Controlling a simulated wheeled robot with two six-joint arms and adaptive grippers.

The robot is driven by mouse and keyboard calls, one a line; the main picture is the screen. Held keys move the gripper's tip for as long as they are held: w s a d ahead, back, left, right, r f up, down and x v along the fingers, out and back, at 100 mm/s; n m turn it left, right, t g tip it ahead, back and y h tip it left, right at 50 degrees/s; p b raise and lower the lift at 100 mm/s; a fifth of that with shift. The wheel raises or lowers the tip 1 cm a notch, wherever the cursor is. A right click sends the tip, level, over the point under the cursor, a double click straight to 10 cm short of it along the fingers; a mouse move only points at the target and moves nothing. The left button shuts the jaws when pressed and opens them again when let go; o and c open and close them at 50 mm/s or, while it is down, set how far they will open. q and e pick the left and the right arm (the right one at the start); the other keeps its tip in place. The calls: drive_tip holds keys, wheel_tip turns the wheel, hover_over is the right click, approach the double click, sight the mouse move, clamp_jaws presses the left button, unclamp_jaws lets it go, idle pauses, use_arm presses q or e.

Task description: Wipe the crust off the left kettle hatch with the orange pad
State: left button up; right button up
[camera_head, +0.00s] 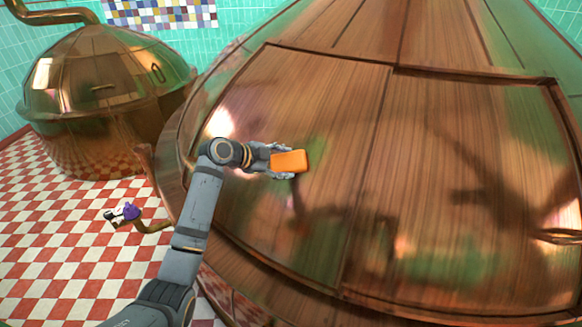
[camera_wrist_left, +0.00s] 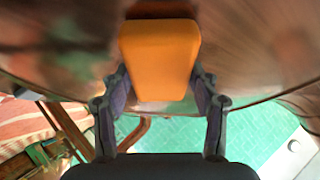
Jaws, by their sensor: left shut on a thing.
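The orange pad (camera_head: 289,161) is held by my left gripper (camera_head: 275,162), close over the left hatch panel (camera_head: 325,110) of the large copper kettle (camera_head: 230,95). In the left wrist view the pad (camera_wrist_left: 159,58) sits between the two fingers of my left gripper (camera_wrist_left: 160,88), with the copper surface just beyond it. I cannot tell whether the pad touches the copper. Greenish and dark patches show on the panel near the pad; I cannot tell crust from reflection. My right gripper is not in view.
A second, smaller copper kettle (camera_head: 100,85) stands at the back left. A purple-handled valve on a pipe (camera_head: 131,211) sticks out low at the left over the red and white checked floor (camera_head: 50,230). A right hatch panel (camera_head: 470,180) adjoins the left one.

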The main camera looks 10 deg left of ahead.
sight(275, 158)
use_arm(q)
drive_tip(key=shift+w+a, duration=0.1)
drive_tip(key=shift+a, duration=0.1)
drive_tip(key=shift+w+a+f+b, duration=0.1)
drive_tip(key=shift+w+a+b, duration=0.1)
drive_tip(key=shift+a+b, duration=0.3)
drive_tip(key=shift+w+a+b, duration=0.2)
drive_tip(key=shift+a, duration=0.4)
drive_tip(key=shift+w+a+b, duration=0.15)
drive_tip(key=shift+w+a, duration=0.05)
drive_tip(key=shift+a, duration=0.35)
drive_tip(key=shift+s+r+p, duration=0.15)
drive_tip(key=shift+r+p, duration=0.2)
drive_tip(key=shift+r, duration=0.05)
drive_tip(key=s+r+p, duration=0.1)
drive_tip(key=s, duration=0.1)
drive_tip(key=s+a+r+p, duration=0.1)
drive_tip(key=r, duration=0.1)
drive_tip(key=shift+s+a+r, duration=0.2)
drive_tip(key=shift+s+r, duration=0.05)
drive_tip(key=shift+s, duration=0.1)
